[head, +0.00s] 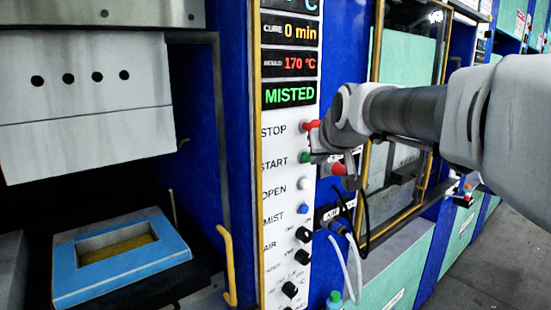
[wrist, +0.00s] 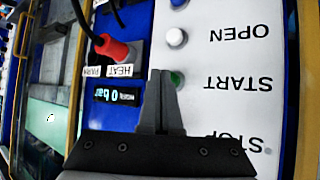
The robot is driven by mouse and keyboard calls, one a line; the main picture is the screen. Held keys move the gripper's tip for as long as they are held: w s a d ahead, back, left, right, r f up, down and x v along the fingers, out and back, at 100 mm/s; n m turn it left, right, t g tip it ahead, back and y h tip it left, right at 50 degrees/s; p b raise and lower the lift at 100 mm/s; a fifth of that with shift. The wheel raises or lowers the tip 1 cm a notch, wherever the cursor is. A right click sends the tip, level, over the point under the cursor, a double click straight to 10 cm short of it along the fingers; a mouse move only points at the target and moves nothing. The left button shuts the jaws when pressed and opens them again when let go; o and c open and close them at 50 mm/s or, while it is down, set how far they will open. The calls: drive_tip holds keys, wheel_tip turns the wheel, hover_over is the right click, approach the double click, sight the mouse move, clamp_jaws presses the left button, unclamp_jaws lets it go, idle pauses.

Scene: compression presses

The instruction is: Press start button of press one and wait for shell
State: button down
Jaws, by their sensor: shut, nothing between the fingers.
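The white control panel (head: 278,190) of the press carries labels STOP, START, OPEN and MIST. The green start button (head: 304,158) sits beside START; it also shows in the wrist view (wrist: 177,79), partly hidden by my fingers. The red stop button (head: 311,125) is just above it. My gripper (head: 317,156) is shut and empty, right in front of the panel at the start button; in the wrist view its fingertips (wrist: 160,74) overlap the button's edge. I cannot tell whether they touch it. The display reads MISTED (head: 290,95) in green. No shell is visible.
The press at left stands open, with a blue mold frame (head: 120,262) under a raised upper block (head: 85,110). A yellow handle (head: 227,265) stands left of the panel. A red plug (wrist: 112,48) and cables are beside the buttons. Clear floor (head: 480,255) lies at right.

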drive_tip(key=shift+w+a, duration=0.3)
drive_tip(key=shift+w, duration=0.1)
idle(0.6)
idle(0.3)
drive_tip(key=shift+s+d+b, duration=0.4)
drive_tip(key=shift+s+d, duration=0.15)
drive_tip(key=shift+s, duration=0.2)
drive_tip(key=shift+s+d+b, duration=0.55)
drive_tip(key=shift+s+d, duration=0.2)
drive_tip(key=shift+s, duration=0.3)
drive_tip(key=shift+s+d+b, duration=0.55)
drive_tip(key=shift+s+d, duration=0.2)
drive_tip(key=shift+s, duration=0.25)
drive_tip(key=s+f+g, duration=0.2)
drive_tip(key=s+f, duration=0.7)
drive_tip(key=s, duration=0.3)
drive_tip(key=s+f+m+g+h, duration=0.1)
drive_tip(key=s+f+g, duration=0.2)
drive_tip(key=s+f, duration=0.6)
drive_tip(key=s+a, duration=0.1)
drive_tip(key=s, duration=0.3)
drive_tip(key=shift+f, duration=0.4)
idle(1.0)
